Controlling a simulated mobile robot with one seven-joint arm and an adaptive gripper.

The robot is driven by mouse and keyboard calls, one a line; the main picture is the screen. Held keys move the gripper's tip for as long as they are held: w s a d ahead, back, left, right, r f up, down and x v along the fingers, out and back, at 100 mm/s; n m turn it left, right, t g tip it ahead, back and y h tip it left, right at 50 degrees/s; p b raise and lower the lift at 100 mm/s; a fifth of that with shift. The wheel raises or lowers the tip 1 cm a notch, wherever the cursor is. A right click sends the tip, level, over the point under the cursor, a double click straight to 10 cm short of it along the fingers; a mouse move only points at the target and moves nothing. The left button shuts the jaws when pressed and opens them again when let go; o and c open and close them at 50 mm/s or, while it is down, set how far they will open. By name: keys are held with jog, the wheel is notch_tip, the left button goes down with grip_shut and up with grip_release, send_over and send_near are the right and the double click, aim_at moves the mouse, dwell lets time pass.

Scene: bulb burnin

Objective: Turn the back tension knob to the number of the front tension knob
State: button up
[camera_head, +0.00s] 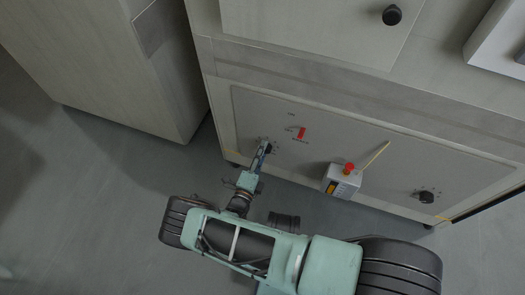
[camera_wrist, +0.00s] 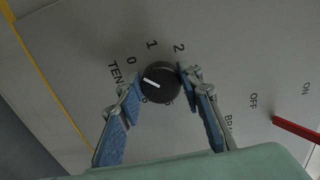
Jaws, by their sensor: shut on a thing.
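A black round tension knob (camera_wrist: 160,82) with a white pointer line sits on the grey panel in the wrist view. Printed numbers 0, 1 and 2 run around its upper side, and the pointer aims up-left, close to the 0. Lettering beginning "TEN" is partly covered. My gripper (camera_wrist: 157,84) has its blue fingers on either side of this knob, shut on it. In the head view my gripper (camera_head: 264,150) is at the panel's left end. Another black knob (camera_head: 426,197) is at the panel's right end; its number is too small to read. I cannot tell which is front or back.
A red lever (camera_wrist: 297,130) is right of the held knob, near OFF and ON labels; it also shows in the head view (camera_head: 302,132). A pale box with a red button (camera_head: 342,184) and a yellow rod (camera_head: 376,155) are between the knobs. A cabinet (camera_head: 95,60) stands left.

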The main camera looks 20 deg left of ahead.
dwell(0.4)
jog(key=o, duration=1.2)
jog(key=shift+c, duration=0.2)
jog(key=s, duration=1.2)
jog(key=shift+a, duration=0.45)
jog(key=shift+w+r, duration=0.1)
